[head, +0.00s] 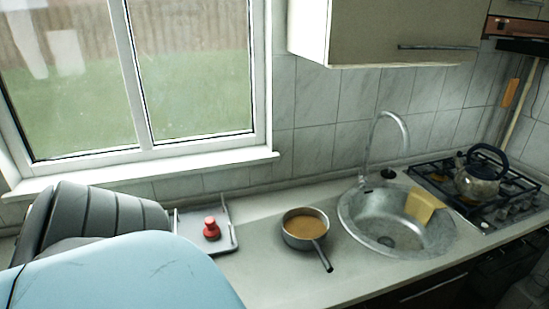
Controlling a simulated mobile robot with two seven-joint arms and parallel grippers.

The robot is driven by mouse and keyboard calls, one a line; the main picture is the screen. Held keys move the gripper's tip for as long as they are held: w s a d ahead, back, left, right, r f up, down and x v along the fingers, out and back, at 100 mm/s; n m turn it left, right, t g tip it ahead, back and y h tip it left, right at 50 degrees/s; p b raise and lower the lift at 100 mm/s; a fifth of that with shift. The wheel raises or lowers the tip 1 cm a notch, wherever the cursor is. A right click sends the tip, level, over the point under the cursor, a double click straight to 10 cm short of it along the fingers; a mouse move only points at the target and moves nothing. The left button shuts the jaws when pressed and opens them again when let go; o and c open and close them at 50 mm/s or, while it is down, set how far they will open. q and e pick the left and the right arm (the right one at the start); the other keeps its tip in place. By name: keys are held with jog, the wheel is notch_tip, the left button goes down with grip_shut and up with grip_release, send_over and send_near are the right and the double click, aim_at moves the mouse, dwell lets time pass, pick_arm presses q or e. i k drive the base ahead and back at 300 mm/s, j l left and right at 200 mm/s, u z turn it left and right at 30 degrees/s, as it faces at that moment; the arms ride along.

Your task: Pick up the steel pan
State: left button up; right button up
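The steel pan (290,240) stands upright on the counter in the middle of the head view, just left of the sink. It is small and round, with a grey metal wall and an orange-brown inside or filling; I cannot tell which. Its dark handle points toward the front right, near the counter's front edge. Neither of my grippers shows in this view.
A grey tray (187,220) with a red knobbed object (211,229) lies left of the pan. Right are the steel sink (357,215), its tall faucet (404,128), a yellow cloth or sponge (422,204) and a kettle (477,181) on the gas hob (433,175). A wall cupboard (390,30) hangs above.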

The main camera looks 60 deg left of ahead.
aim_at(304, 228)
jog(key=u, duration=1.65)
jog(key=i+l, duration=0.15)
jog(key=l, duration=0.3)
jog(key=i+l+u, duration=0.15)
jog(key=l, duration=0.35)
jog(key=i+l, duration=0.15)
jog(key=l, duration=0.3)
jog(key=i+l+u, duration=0.15)
jog(key=l, duration=0.35)
jog(key=i+l, duration=0.1)
jog(key=l, duration=0.4)
jog(key=i+l+u, duration=0.15)
jog(key=l, duration=0.35)
